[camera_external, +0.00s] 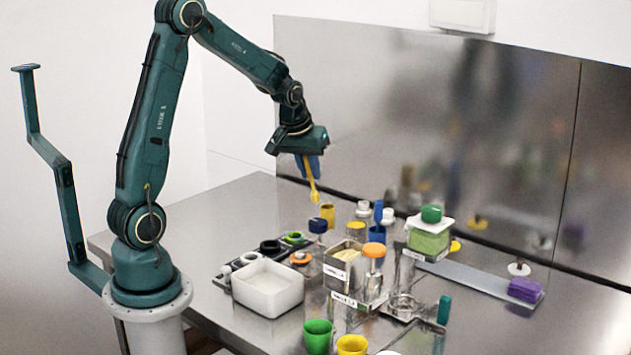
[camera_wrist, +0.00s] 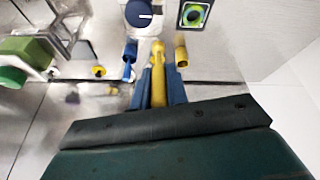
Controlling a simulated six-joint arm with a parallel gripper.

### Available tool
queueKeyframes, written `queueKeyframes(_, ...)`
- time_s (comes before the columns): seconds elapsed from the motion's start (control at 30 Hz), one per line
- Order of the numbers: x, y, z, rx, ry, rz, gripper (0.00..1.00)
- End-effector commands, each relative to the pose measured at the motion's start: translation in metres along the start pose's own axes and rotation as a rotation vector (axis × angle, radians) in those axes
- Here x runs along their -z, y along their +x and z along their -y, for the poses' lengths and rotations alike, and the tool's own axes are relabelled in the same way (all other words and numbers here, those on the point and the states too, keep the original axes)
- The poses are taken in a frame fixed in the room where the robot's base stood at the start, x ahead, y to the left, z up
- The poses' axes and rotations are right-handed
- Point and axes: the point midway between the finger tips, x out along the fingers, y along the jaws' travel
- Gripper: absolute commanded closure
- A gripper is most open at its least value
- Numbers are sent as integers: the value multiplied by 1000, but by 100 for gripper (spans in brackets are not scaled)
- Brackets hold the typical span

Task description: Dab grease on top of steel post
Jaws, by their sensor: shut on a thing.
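My gripper (camera_external: 309,168) is shut on a yellow tool (camera_external: 312,186), which hangs tip down above the back of the bench. In the wrist view the yellow tool (camera_wrist: 158,78) sits between the blue fingers of my gripper (camera_wrist: 159,92). The tool is apart from everything below it; whether grease is on its tip is too small to tell. A shiny upright (camera_external: 404,269) among the crowded items may be the steel post, but I cannot tell for certain. A yellow cup (camera_external: 327,213) stands below and right of the tool tip, and shows in the wrist view (camera_wrist: 181,54).
A white tub (camera_external: 267,288) stands at the front left. A green container (camera_external: 429,238) with a white lid and green knob is at the right. Green (camera_external: 318,337) and yellow (camera_external: 351,345) cups stand in front. A purple block (camera_external: 525,289) lies far right. The left of the bench is clear.

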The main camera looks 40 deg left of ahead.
Motion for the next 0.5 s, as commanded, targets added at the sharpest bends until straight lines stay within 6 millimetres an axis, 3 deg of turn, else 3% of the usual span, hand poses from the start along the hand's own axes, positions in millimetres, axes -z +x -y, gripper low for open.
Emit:
queueKeyframes(0.3, -54, -11, -12, 52, 9, 192, 100)
queueKeyframes(0.5, -70, -16, -13, 73, 10, 249, 100)
